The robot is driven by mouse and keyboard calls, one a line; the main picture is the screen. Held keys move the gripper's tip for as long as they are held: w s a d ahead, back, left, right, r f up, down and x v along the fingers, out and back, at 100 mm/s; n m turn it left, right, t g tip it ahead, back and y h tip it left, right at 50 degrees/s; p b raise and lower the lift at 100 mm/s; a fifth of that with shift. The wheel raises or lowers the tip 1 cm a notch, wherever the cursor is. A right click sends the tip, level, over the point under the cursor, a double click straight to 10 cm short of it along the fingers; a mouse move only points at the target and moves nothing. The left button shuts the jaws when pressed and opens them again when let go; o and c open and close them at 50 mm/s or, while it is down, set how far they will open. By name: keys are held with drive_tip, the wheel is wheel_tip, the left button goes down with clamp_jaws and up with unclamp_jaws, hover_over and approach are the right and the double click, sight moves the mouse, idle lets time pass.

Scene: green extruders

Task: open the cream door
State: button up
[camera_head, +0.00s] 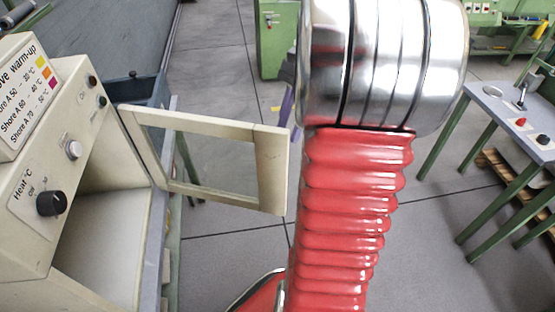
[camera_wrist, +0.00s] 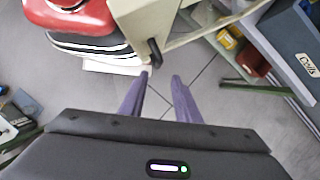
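The cream door (camera_head: 270,165) stands swung out from the cream oven (camera_head: 45,215), its frame around a clear window opening. The oven's interior shows in the head view. In the wrist view the door (camera_wrist: 145,20) is at the top, with a dark handle (camera_wrist: 155,51) at its lower edge. My gripper (camera_wrist: 159,76) has two purple fingers spread apart with bare floor between them. The fingertips are close to the handle but seem not to grip it. In the head view only a purple sliver of my gripper shows; my arm hides the rest.
A green cabinet (camera_head: 277,40) stands behind. A green-legged table (camera_head: 520,115) with switches is at the right. In the wrist view a grey labelled box (camera_wrist: 290,45) and shelf items lie at upper right. Grey tiled floor is free around the door.

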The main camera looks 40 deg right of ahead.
drive_tip(key=x, duration=1)
drive_tip(key=shift+a+f, duration=0.1)
drive_tip(key=shift+f, duration=0.05)
drive_tip(key=shift+c, duration=0.2)
clamp_jaws()
